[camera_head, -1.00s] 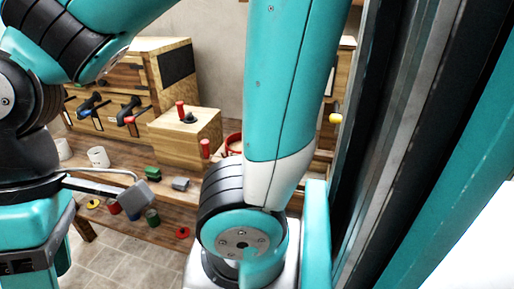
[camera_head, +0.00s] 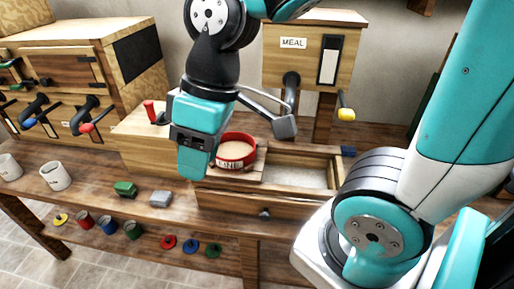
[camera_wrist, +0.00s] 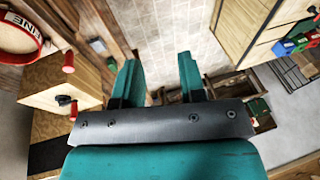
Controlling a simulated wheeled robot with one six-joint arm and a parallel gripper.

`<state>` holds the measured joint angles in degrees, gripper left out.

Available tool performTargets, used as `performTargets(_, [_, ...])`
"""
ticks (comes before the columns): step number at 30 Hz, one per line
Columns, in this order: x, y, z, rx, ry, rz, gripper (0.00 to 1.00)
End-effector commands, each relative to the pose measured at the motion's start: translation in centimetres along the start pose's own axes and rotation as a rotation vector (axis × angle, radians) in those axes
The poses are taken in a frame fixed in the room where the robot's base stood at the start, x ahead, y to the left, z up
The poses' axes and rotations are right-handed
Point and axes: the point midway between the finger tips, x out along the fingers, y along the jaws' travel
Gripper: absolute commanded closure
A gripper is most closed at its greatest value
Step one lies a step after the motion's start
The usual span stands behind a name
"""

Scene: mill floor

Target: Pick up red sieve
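The red sieve (camera_head: 240,158) is a round red ring with a pale inside and a label reading FINE. In the head view it sits on a wooden surface at the left of an open drawer. It also shows cut off at the upper left corner of the wrist view (camera_wrist: 38,36). My gripper (camera_wrist: 158,72) is open and empty, with its two teal fingers apart. In the head view my gripper (camera_head: 193,165) is just left of the sieve and hides part of the bench; its fingers are hard to make out there.
A wooden box with a red-handled crank (camera_head: 150,112) stands left of the sieve. The MEAL cabinet (camera_head: 292,62) stands behind it, with a yellow-tipped lever (camera_head: 346,114). White mugs (camera_head: 55,176), a green block (camera_head: 125,188) and a grey block (camera_head: 160,199) are on the bench.

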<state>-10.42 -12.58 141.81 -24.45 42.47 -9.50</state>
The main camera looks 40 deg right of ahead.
Motion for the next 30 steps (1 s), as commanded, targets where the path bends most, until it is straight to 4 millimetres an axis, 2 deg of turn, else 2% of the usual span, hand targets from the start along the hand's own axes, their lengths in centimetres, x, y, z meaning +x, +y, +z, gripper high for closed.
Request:
performTargets(1, [0.8,3.6,-1.1,-0.01,-0.007,0.033,0.63])
performTargets(2, [1.0,5.8,-1.6,-0.027,-0.012,0.055,0.63])
performTargets(3, [1.2,8.9,-2.1,-0.051,-0.022,0.083,0.63])
performTargets(6, [1.6,16.4,-2.3,-0.109,-0.058,0.141,0.63])
performTargets(9, [1.7,22.2,-1.3,-0.157,-0.095,0.176,0.63])
performTargets(12, [1.9,25.5,-0.4,-0.19,-0.121,0.191,0.63])
performTargets(17, [3.8,26.9,0.2,-0.208,-0.135,0.191,0.63])
performTargets(24, [9.1,27.9,0.9,-0.207,-0.135,0.189,0.63])
performTargets(30, [12.5,28.7,1.1,-0.208,-0.132,0.194,0.63])
